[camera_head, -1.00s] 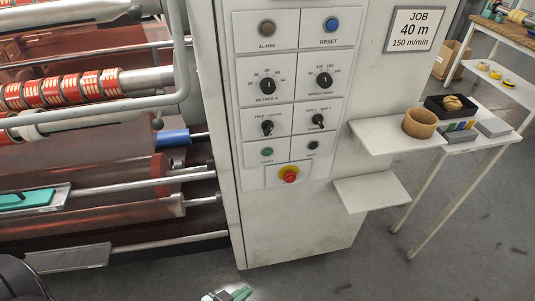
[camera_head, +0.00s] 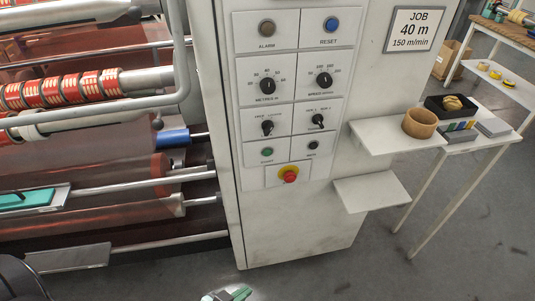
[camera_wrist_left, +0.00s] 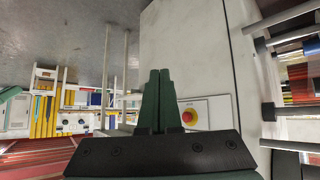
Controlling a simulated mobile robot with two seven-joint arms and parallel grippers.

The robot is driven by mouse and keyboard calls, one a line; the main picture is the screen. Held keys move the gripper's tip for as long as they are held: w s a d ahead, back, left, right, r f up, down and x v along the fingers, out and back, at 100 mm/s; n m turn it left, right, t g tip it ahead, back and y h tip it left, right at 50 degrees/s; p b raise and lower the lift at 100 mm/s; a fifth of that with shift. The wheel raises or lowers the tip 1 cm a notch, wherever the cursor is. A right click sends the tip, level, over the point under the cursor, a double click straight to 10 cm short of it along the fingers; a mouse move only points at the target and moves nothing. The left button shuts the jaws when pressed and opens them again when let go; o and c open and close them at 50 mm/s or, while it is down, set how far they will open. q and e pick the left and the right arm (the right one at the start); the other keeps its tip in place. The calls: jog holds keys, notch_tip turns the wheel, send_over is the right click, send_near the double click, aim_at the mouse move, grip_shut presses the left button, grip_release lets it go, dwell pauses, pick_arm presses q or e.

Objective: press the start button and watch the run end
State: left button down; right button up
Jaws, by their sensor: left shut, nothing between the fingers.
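The control panel on the white machine cabinet (camera_head: 300,225) faces me. The green start button (camera_head: 267,152) is at its lower left, uncovered, with no finger on it. A dark button (camera_head: 312,145) is to its right. The red emergency stop (camera_head: 290,175) on yellow sits below; it also shows in the left wrist view (camera_wrist_left: 188,116), beside my fingers. My left gripper (camera_head: 232,294) is at the bottom edge of the head view, below and apart from the panel. In the left wrist view its green fingers (camera_wrist_left: 160,73) are shut and empty. My right gripper is not in view.
Two white shelves, the upper (camera_head: 375,146) and lower (camera_head: 370,195), jut out right of the panel. The upper one holds a wooden ring (camera_head: 420,123). A side table with a black tray (camera_head: 450,107) stands beyond. Rollers and red tape reels (camera_head: 55,88) fill the left.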

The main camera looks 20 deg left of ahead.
aim_at(268, 153)
pick_arm(q)
jog(key=w+r+m+t+b, duration=0.2)
jog(key=w+r+t, duration=0.3)
jog(key=w+r, duration=0.3)
jog(key=w+r+m+t+h+b, duration=0.1)
jog(key=w+r+m+t+b, duration=0.2)
jog(key=w+r, duration=0.4)
jog(key=w+m+t, duration=0.1)
jog(key=w+m, duration=0.1)
jog(key=w, duration=0.4)
jog(key=shift+w+a+r+m+t, duration=0.25)
jog(key=shift+w+r+m+t, duration=0.05)
jog(key=shift+w+r+t, duration=0.1)
jog(key=w+a+b, duration=0.1)
jog(key=w+a, duration=0.4)
jog(key=w, duration=0.2)
jog(key=shift+w, duration=0.15)
dwell(1.1)
jog(key=shift+w+a, duration=0.2)
jog(key=shift+w, duration=0.15)
